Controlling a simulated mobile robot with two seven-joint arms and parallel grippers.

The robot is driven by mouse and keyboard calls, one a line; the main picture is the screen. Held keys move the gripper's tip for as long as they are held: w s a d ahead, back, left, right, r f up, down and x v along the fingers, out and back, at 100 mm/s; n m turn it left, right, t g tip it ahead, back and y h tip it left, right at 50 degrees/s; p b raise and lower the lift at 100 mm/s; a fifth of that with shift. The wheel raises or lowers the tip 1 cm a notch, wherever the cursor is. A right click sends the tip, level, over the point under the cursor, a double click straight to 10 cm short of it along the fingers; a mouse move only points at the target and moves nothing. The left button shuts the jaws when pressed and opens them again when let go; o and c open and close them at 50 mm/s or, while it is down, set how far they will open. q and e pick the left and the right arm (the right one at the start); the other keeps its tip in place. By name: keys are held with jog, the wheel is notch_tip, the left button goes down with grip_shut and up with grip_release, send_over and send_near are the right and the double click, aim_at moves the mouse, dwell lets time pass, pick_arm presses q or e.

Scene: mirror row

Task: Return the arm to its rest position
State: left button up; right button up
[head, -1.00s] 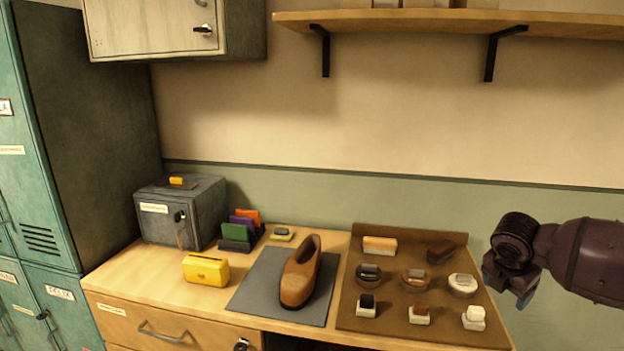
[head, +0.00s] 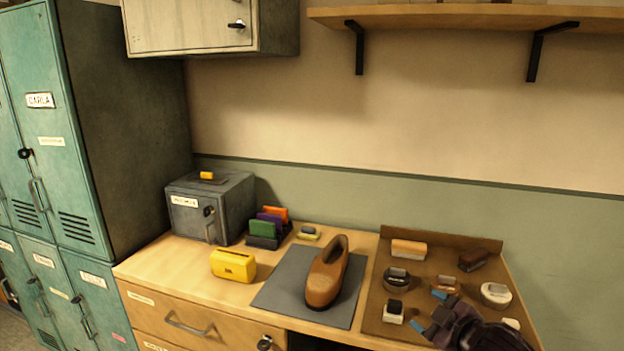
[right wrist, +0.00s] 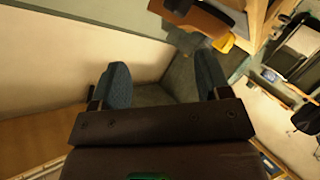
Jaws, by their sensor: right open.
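My right gripper (head: 429,311) is open and empty, with blue fingertips, low in the head view in front of the brown mat (head: 405,236). It hides part of the mat and some of the items on it. In the right wrist view its two fingers (right wrist: 163,82) stand wide apart with nothing between them. My left gripper is not in view.
The wooden counter (head: 150,262) holds a brown shoe (head: 326,280) on a grey mat (head: 278,300), a yellow box (head: 233,266) and a grey metal box (head: 228,203). Brushes and tins sit on the brown mat. A shelf (head: 450,17) hangs above; lockers (head: 50,130) stand left.

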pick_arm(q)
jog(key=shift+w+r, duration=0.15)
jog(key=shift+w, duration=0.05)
pick_arm(e)
jog(key=s+d+f+m+g+h, duration=0.1)
jog(key=s+f+m, duration=0.4)
jog(key=s+f, duration=0.5)
jog(key=s+d+f+m+g+h, duration=0.1)
jog(key=s+f+m+h, duration=0.3)
jog(key=s+f, duration=0.7)
jog(key=s+d+m, duration=0.1)
jog(key=s+m, duration=0.1)
jog(key=s, duration=0.5)
jog(key=shift+s+d+f, duration=0.15)
jog(key=shift+s+d, duration=0.05)
jog(key=shift+s, duration=0.1)
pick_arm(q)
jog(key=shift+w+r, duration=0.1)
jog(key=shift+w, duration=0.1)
pick_arm(e)
jog(key=shift+c, duration=0.3)
